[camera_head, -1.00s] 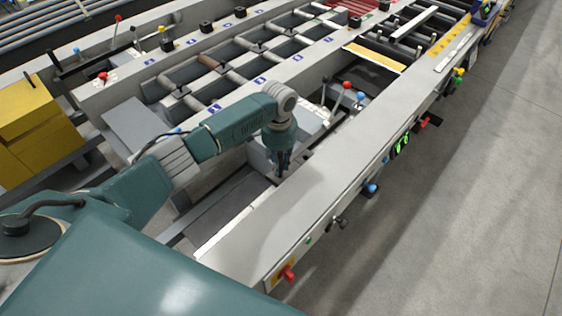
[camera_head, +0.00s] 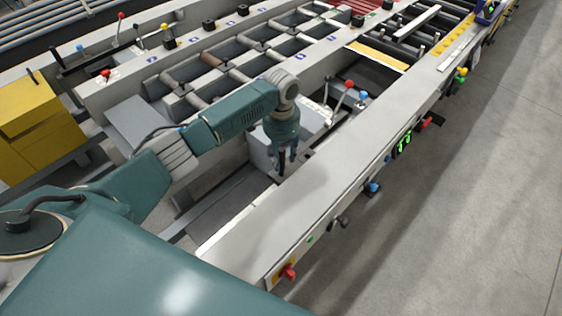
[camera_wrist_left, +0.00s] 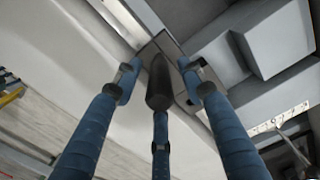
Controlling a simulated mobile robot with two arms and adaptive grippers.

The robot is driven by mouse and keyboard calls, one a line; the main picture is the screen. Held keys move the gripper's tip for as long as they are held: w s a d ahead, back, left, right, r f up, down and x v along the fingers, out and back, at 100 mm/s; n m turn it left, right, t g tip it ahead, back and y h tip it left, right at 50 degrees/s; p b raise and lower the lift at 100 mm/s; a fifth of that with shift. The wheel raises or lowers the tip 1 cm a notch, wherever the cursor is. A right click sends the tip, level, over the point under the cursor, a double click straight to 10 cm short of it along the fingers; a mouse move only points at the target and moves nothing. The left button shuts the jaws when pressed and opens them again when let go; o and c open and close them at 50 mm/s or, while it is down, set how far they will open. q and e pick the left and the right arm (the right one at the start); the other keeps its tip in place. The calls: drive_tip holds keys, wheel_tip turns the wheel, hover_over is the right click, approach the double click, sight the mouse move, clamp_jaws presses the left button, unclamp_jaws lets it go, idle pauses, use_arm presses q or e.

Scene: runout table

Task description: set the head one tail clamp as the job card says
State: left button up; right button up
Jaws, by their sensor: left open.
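My left gripper (camera_head: 286,162) points down over the gap behind the grey front rail, at the near end of the machine. In the left wrist view its blue fingers (camera_wrist_left: 160,88) are spread open around a dark rounded handle (camera_wrist_left: 159,82). The handle stands between the fingertips; contact cannot be told. In the head view the gripper and wrist hide this handle. I cannot tell for sure that it is the head one tail clamp. A job card cannot be made out. My right gripper is not in view.
A red-knobbed lever (camera_head: 349,84) and a blue knob (camera_head: 363,96) stand just beyond the gripper. A grey block (camera_wrist_left: 275,40) stands beside the gripper. The floor at right is clear.

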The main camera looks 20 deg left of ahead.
use_arm(q)
wheel_tip(320, 180, up, 9)
drive_tip(key=shift+f, duration=0.1)
drive_tip(key=shift+f, duration=0.1)
idle(0.6)
